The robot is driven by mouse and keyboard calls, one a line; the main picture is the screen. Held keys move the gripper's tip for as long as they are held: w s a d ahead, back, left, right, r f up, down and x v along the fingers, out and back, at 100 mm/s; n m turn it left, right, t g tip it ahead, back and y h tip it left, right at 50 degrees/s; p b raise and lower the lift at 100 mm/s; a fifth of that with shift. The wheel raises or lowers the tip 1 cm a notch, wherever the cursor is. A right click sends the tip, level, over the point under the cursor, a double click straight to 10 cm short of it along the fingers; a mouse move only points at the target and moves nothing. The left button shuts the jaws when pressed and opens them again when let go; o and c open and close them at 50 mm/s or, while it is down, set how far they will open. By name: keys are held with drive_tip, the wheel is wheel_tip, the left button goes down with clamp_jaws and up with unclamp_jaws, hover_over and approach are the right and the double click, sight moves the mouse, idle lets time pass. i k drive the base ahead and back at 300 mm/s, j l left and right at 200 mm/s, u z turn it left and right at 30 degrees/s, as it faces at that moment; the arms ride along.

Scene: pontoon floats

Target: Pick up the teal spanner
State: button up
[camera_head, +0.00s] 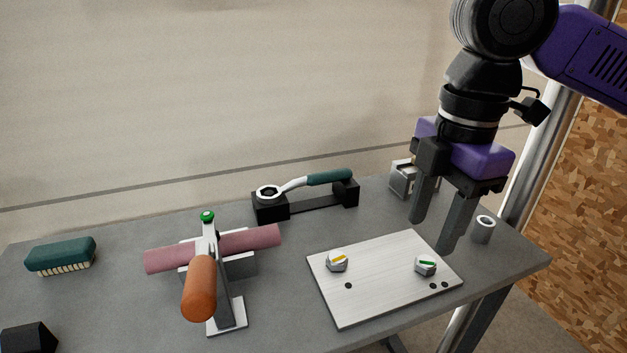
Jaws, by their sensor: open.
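The spanner (293,185) has a teal handle (329,177) and a pale metal ring end. It lies across a black two-post rack (306,204) near the back of the table, ring at the left and handle at the right. My gripper (432,237) points down, open and empty, to the right of the rack. Its fingers show above the right side of a metal plate, apart from the spanner. The spanner's underside at the posts is hidden.
A metal plate (374,298) with two hex nuts lies in front on the grey table (110,308). A clamp stand with a pink roll (253,238) and orange handle (199,288) stands left. A brush (61,256) lies far left. A metal block (401,179) and small cylinder (482,229) are right.

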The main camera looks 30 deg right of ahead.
sight(342, 174)
drive_tip(key=i, duration=1)
